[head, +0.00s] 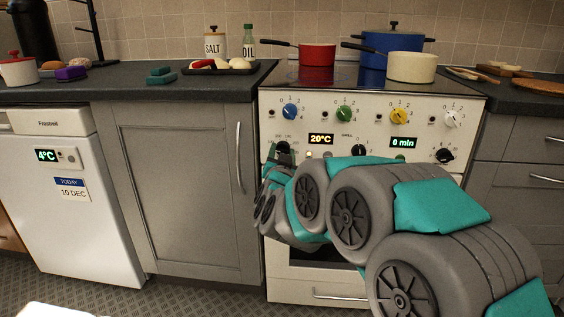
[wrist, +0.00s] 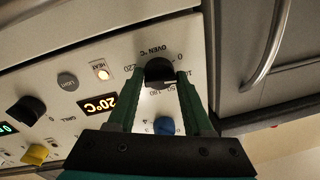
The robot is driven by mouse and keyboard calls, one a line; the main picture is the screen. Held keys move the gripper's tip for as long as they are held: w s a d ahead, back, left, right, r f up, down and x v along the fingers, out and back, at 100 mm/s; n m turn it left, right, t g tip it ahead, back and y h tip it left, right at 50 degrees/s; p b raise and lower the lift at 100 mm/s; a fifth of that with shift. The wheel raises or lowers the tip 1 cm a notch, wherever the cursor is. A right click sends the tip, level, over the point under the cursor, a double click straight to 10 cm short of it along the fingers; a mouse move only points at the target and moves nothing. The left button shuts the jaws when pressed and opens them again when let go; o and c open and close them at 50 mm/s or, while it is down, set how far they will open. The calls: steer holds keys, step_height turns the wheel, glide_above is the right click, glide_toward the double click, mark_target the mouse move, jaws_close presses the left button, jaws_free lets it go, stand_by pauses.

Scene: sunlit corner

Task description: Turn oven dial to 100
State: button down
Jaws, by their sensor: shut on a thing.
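The black oven dial (wrist: 160,70) sits on the cream oven front under the "OVEN °C" lettering in the wrist view. My gripper (wrist: 162,80) has its two green fingers shut on the dial, one on each side. A pale pointer mark shows on the dial's lower right edge; I cannot read exactly which number it meets. In the head view my gripper (head: 279,158) is at the left of the oven panel, and my arm hides part of it. The oven display (head: 320,139) reads 20°C.
The blue (head: 290,111), green (head: 344,113), yellow (head: 399,115) and white (head: 451,118) knobs line the panel's top row. A black grill dial (head: 359,150) is right of the display. Pots stand on the hob. A grey cabinet (head: 180,180) adjoins the oven's left side.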

steer(key=shift+f+m+b, duration=0.1)
steer(key=shift+m+b, duration=0.7)
steer(key=shift+m, duration=0.5)
steer(key=shift+d+m, duration=0.1)
steer(key=shift+m, duration=0.2)
steer(key=shift+c, duration=1.8)
jaws_free()
steer(key=shift+s, duration=0.65)
steer(key=s, duration=0.6)
steer(key=shift+s+f, duration=0.2)
